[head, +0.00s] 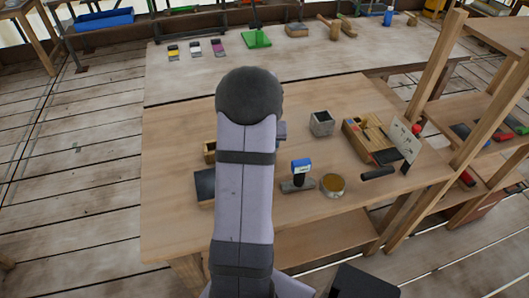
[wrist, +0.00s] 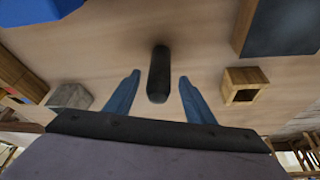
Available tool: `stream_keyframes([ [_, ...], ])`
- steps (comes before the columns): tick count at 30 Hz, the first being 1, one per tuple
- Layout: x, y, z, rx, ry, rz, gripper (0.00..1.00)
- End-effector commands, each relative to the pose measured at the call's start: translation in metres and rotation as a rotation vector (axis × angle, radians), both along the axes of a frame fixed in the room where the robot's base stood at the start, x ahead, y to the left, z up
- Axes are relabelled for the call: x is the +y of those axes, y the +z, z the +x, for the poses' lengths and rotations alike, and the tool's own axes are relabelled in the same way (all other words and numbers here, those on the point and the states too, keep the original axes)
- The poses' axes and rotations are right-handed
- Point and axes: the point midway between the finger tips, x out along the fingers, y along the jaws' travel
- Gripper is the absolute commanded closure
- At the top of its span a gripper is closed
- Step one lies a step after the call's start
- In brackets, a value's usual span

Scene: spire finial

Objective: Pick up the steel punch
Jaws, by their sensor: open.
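A dark cylinder, which looks like the steel punch (wrist: 159,72), is in the middle of the wrist view over the wooden table top. I cannot tell for sure whether it stands or lies. My gripper (wrist: 159,77) is open, with one blue finger on each side of the cylinder and a visible gap to each. How far the fingertips are above the table is unclear. In the head view my arm hides the cylinder and most of my gripper.
A grey hollow block (head: 321,123) and a small wooden box (wrist: 246,85) flank the gripper. A dark slab (head: 205,185), a blue-topped stamp (head: 301,166), a round tin (head: 332,185), a black cylinder (head: 378,173) and a wooden tray (head: 359,137) share the table. The front left is clear.

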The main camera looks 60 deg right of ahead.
Motion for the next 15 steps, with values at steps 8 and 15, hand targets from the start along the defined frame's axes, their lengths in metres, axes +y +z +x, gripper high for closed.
stream_keyframes([
  [8, -0.006, -0.017, 0.002, 0.001, 0.0, 0.003, 0.51],
  [15, -0.013, -0.04, 0.006, 0.001, -0.001, 0.002, 0.51],
])
